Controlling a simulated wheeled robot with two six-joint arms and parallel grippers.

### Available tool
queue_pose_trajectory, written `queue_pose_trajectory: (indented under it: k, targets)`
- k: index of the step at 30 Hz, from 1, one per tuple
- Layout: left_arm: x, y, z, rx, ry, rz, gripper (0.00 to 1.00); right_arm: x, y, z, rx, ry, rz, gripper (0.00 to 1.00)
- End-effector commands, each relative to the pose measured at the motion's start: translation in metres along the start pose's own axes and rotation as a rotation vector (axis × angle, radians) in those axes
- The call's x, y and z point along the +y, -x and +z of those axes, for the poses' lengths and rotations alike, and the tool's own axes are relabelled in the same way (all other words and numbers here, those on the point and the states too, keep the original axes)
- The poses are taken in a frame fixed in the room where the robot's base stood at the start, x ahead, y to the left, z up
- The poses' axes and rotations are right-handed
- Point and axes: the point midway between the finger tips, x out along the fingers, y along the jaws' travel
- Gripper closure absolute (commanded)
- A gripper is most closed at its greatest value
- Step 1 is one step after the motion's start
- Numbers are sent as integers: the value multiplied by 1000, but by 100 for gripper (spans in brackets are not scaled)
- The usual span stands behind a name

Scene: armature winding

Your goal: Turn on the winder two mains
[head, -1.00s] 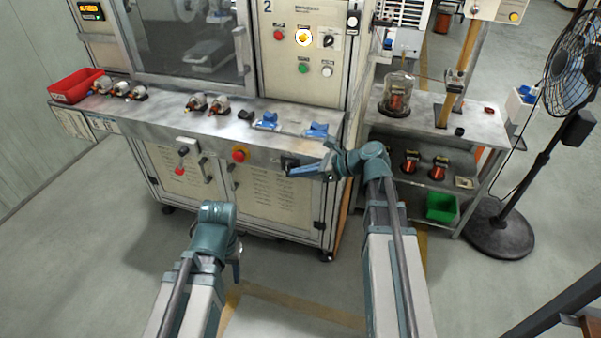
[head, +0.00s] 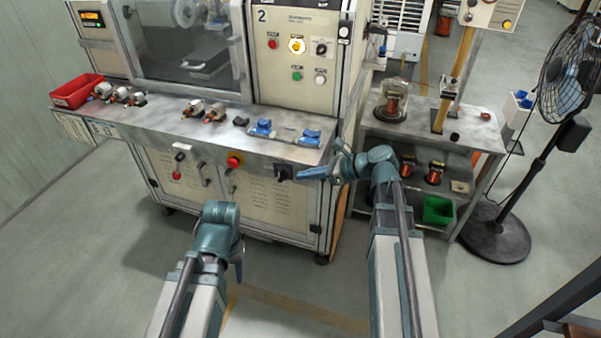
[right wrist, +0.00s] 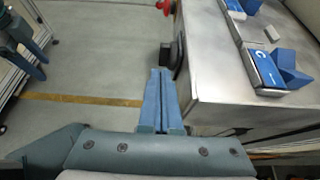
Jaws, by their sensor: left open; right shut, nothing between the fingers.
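Winder two is the cream machine (head: 297,60) with a "2" on its upper panel. A black rotary switch (head: 283,172), apparently its mains switch, is on the front edge below the steel shelf, right of a red emergency-stop knob (head: 234,160). My right gripper (head: 300,174) is shut and empty, its tips just right of the black switch. In the right wrist view the shut fingers (right wrist: 160,72) point toward the black switch (right wrist: 172,54); I cannot tell whether they touch. The switch's setting is too small to read. My left gripper (head: 238,268) hangs low, away from the machine.
The shelf (head: 160,112) bears several armatures, blue fixtures (head: 262,128) and a red bin (head: 76,92). A side bench (head: 420,125) with a glass jar and a standing fan (head: 560,85) are at right. The floor left of the machine is clear.

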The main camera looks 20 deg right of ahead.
Motion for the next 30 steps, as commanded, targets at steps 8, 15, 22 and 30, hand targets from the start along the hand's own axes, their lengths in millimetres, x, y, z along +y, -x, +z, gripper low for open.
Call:
queue_pose_trajectory:
  k: [8,15,22,30]
  targets:
    - [-3,26,2,0,1,0,50,0,51,3,1,-2,-3,100]
    - [-4,39,2,0,1,0,50,0,83,1,2,-1,-2,100]
    - [-4,42,2,0,1,0,50,0,92,-1,2,0,-1,100]
    - [-4,41,2,0,1,0,50,0,92,-1,2,0,-1,100]
